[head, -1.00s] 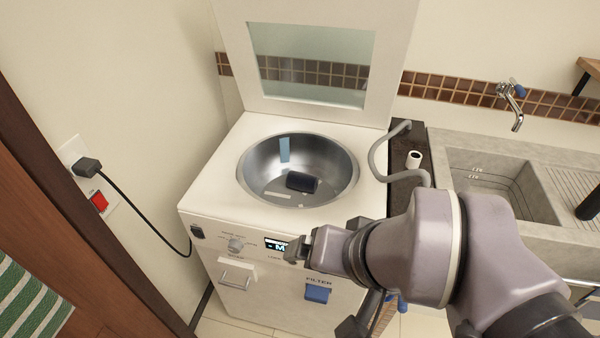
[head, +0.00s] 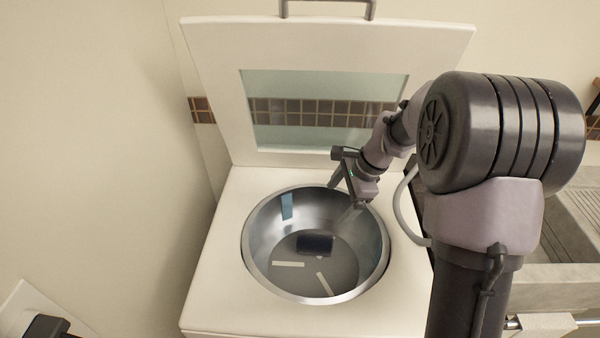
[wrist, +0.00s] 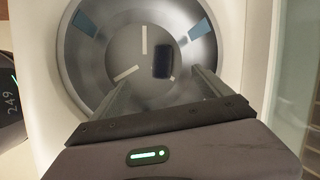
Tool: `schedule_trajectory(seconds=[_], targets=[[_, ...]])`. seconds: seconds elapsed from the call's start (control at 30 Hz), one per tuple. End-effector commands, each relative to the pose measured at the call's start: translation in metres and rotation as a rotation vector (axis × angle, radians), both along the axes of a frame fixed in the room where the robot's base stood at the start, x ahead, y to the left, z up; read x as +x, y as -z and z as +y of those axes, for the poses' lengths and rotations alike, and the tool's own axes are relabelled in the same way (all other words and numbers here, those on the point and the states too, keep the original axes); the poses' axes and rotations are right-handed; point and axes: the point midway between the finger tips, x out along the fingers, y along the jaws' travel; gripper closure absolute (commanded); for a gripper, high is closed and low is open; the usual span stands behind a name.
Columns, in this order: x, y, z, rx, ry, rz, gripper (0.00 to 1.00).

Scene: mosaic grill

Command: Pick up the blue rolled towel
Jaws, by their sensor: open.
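The blue rolled towel (head: 316,243) is a short dark navy roll. It lies on the bottom of the round metal drum (head: 262,268) of the open-lidded white washer. In the wrist view the towel (wrist: 162,61) shows between the two fingers, beyond their tips. My gripper (head: 342,200) is over the back right part of the drum rim, above the towel and apart from it. Its fingers point down into the drum. In the wrist view my gripper (wrist: 161,80) has its fingers spread wide with nothing between them.
The raised lid (head: 215,90) with its glass window stands behind the drum, close to the gripper. A concrete sink (head: 575,225) is at the right. The space above the drum's left half is free.

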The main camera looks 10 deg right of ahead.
Motion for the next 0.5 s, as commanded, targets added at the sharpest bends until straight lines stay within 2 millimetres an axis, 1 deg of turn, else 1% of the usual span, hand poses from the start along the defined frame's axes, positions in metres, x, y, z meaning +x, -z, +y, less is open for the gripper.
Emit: schedule_trajectory(seconds=[0.03, 0.1, 0.13, 0.2, 0.3, 0.37, 0.5], targets=[[0.011, 0.03, -0.01, 0.03, 0.072, 0.049, 0.12], [0.024, 0.066, -0.021, 0.068, 0.168, 0.1, 0.12], [0.027, 0.078, -0.025, 0.081, 0.202, 0.117, 0.12], [0.031, 0.098, -0.03, 0.101, 0.254, 0.146, 0.12], [0.034, 0.118, -0.03, 0.113, 0.286, 0.164, 0.12], [0.036, 0.133, -0.026, 0.114, 0.288, 0.164, 0.12], [0.042, 0.175, -0.01, 0.113, 0.284, 0.166, 0.12]])
